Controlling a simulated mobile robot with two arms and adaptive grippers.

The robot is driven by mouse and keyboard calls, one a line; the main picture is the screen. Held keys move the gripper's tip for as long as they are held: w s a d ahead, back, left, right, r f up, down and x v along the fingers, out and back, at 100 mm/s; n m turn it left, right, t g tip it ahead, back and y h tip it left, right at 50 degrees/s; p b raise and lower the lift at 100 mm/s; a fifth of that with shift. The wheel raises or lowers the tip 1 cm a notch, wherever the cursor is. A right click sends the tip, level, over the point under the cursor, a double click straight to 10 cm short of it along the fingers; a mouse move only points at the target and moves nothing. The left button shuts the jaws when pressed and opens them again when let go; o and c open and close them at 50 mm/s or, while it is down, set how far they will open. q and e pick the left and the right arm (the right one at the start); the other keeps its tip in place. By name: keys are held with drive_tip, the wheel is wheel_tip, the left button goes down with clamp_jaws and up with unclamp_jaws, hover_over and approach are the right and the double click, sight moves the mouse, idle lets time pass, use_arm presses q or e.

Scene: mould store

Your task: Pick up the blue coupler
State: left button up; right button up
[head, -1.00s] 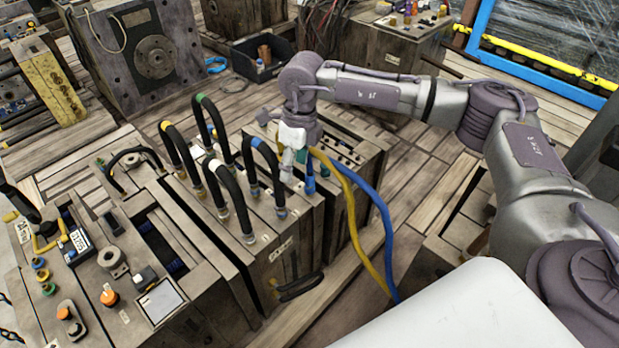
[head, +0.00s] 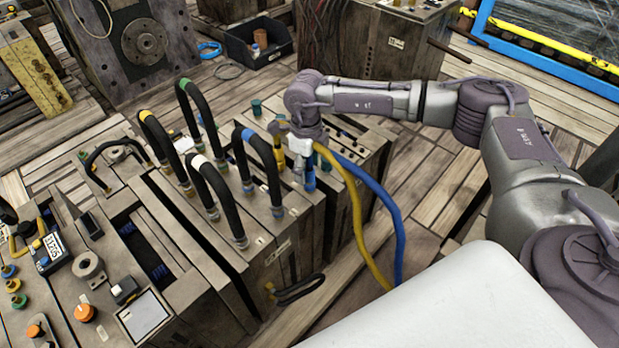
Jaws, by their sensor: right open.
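The blue coupler (head: 310,180) stands upright on top of the narrow mould block at the centre of the head view, just under my right wrist. My right gripper (head: 299,168) points down, open, close beside the coupler. The fingers are small and partly covered by the wrist, so I cannot tell whether they touch the coupler or stand on both sides of it. My left gripper is not in view.
A blue hose (head: 394,215) and a yellow hose (head: 356,225) hang beside my right wrist. Black looped hoses (head: 215,185) stand on the mould to the left. A teal fitting (head: 256,108) stands behind. A dark bin (head: 240,52) is on the floor.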

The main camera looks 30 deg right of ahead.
sight(309, 180)
wheel_tip(309, 180, down, 4)
drive_tip(key=shift+s+d+f, duration=0.15)
drive_tip(key=shift+f, duration=0.45)
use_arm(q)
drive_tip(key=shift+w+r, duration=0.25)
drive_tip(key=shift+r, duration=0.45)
use_arm(e)
clamp_jaws()
